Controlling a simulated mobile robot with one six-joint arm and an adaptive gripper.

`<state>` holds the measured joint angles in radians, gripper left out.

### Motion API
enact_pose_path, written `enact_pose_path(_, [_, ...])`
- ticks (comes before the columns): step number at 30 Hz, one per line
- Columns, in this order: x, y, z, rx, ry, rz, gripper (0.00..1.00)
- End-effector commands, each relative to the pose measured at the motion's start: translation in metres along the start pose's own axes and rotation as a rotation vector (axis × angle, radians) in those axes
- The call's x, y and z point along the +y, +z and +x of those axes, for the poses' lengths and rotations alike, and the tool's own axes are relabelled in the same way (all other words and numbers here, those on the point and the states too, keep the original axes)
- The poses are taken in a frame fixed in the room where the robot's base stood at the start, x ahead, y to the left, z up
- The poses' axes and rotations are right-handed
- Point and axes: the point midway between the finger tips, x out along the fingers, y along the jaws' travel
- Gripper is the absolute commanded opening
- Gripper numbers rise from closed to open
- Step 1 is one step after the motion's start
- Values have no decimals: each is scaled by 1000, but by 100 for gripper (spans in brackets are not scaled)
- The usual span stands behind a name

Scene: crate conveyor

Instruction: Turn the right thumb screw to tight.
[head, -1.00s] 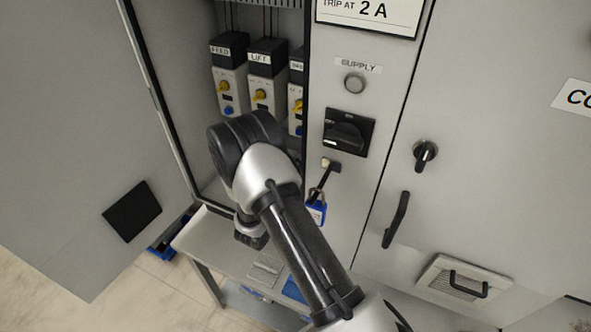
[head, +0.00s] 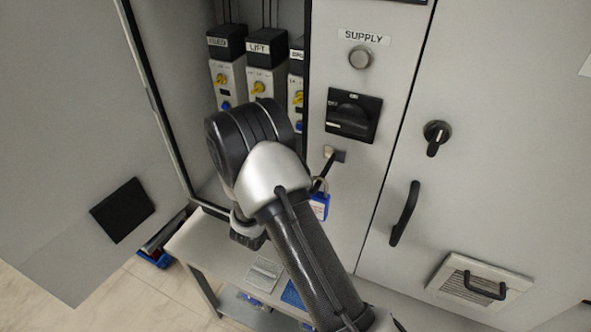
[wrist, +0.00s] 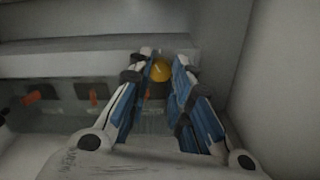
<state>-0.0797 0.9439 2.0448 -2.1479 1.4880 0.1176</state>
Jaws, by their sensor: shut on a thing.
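In the wrist view my gripper (wrist: 165,66) has its two blue-padded fingers on either side of a small round yellow knob, which I take for the right thumb screw (wrist: 160,71). The fingers are shut on it. Only the knob's rounded head shows; its shaft and any tightness mark are hidden. In the head view my arm reaches into the open cabinet and hides the gripper's fingertips and the screw.
Cabinet units with yellow knobs (head: 260,88) stand behind my arm. To the right are the black supply switch (head: 353,115), a blue padlock (head: 320,206) and a door handle (head: 404,213). The open door (head: 60,150) bounds the left. A shelf (head: 200,252) lies below.

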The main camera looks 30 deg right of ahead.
Motion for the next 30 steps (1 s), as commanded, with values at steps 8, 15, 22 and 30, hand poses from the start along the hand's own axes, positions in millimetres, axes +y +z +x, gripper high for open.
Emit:
enact_pose_path(8, [-1,-4,0,5,-2,226,0])
enact_pose_path(15, [-1,-3,0,5,-2,360,0])
enact_pose_path(22, [-1,-3,-1,6,-2,425,0])
enact_pose_path(30, [0,-2,-1,6,-2,442,0])
